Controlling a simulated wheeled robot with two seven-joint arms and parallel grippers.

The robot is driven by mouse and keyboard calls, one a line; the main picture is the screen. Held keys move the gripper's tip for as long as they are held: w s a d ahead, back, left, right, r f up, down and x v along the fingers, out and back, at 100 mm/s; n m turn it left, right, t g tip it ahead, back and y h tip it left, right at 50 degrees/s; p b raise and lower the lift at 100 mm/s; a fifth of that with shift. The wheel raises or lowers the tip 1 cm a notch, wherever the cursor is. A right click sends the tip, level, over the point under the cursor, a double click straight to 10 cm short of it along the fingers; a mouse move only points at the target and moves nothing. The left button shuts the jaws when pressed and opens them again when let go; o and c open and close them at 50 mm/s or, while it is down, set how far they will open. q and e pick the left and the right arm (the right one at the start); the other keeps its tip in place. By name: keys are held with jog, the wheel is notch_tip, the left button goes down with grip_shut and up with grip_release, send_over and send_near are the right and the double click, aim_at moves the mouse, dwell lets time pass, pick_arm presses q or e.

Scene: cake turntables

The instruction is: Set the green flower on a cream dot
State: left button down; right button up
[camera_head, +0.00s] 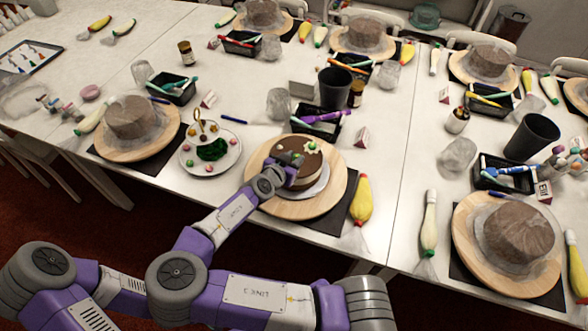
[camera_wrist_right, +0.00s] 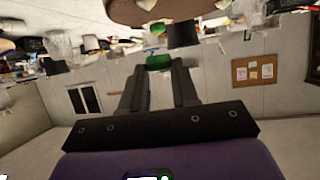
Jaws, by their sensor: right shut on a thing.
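A round chocolate cake (camera_head: 313,165) with cream dots on its top sits on a wooden turntable (camera_head: 325,203) in the middle of the head view. In the wrist view the cake (camera_wrist_right: 150,12) shows upside down at the top edge, with a pale cream dot by its rim. My right gripper (camera_wrist_right: 158,72) is shut on the green flower (camera_wrist_right: 158,62), held at its fingertips close to the cake. Its wrist hides part of the cake's left side in the head view. Whether the flower touches the cake, I cannot tell. My left gripper is out of view.
A plate of coloured decorations (camera_head: 190,160) stands left of the turntable. A yellow piping bag (camera_head: 361,200) lies on its right, and a black tray of pens (camera_head: 325,128) and a dark cup (camera_head: 335,86) stand behind. Other wrapped cakes on turntables surround it.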

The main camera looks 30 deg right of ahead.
jog(key=shift+f, duration=2.8)
jog(key=shift+f+b, duration=0.15)
jog(key=shift+b, duration=0.25)
jog(key=o, duration=1)
